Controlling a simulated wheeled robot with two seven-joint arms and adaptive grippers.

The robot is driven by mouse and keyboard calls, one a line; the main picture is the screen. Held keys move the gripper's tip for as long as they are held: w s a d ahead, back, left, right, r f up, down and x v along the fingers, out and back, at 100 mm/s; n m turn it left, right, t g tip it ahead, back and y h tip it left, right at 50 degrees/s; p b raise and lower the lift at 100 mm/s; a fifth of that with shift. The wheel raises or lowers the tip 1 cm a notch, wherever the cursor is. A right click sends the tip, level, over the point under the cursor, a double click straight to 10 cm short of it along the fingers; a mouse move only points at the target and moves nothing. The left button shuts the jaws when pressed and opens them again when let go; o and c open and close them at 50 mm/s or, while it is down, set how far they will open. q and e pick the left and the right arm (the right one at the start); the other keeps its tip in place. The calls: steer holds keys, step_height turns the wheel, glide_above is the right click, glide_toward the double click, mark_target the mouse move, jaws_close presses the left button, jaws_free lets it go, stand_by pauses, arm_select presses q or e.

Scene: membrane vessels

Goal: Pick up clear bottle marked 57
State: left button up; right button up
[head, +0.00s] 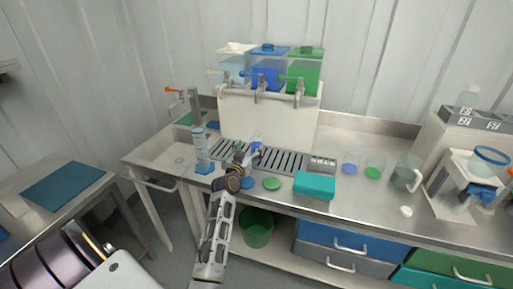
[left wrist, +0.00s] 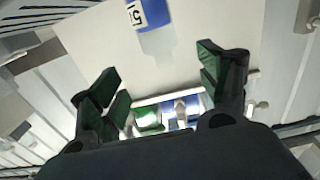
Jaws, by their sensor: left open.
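A small clear bottle with a blue part (head: 257,142) stands over the slotted drain tray, just beyond my left gripper (head: 248,156). In the left wrist view, a clear bottle with a blue band (left wrist: 154,22) shows at the top, partly cut off. Its white label shows a 5; the rest of the marking is not clear. My left gripper (left wrist: 160,72) is open there, with its dark green finger pads wide apart and nothing between them. The bottle lies beyond the fingertips. My right gripper is not in view.
A dispenser stand (head: 267,116) with clear, blue and green tanks rises behind the drain tray (head: 285,160). A tall cylinder (head: 201,146) stands left of the gripper. A teal box (head: 314,185) and several beakers stand to the right.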

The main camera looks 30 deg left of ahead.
mark_target(255, 138)
arm_select(q)
steer(key=shift+x, duration=2.1)
steer(key=shift+w+a, duration=0.1)
steer(key=shift+w, duration=0.3)
steer(key=shift+x, duration=2.6)
steer(key=shift+a, duration=0.1)
steer(key=shift+c, duration=0.8)
jaws_close()
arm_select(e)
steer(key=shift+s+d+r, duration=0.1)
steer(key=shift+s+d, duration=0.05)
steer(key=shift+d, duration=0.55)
arm_select(q)
steer(key=shift+r, duration=0.1)
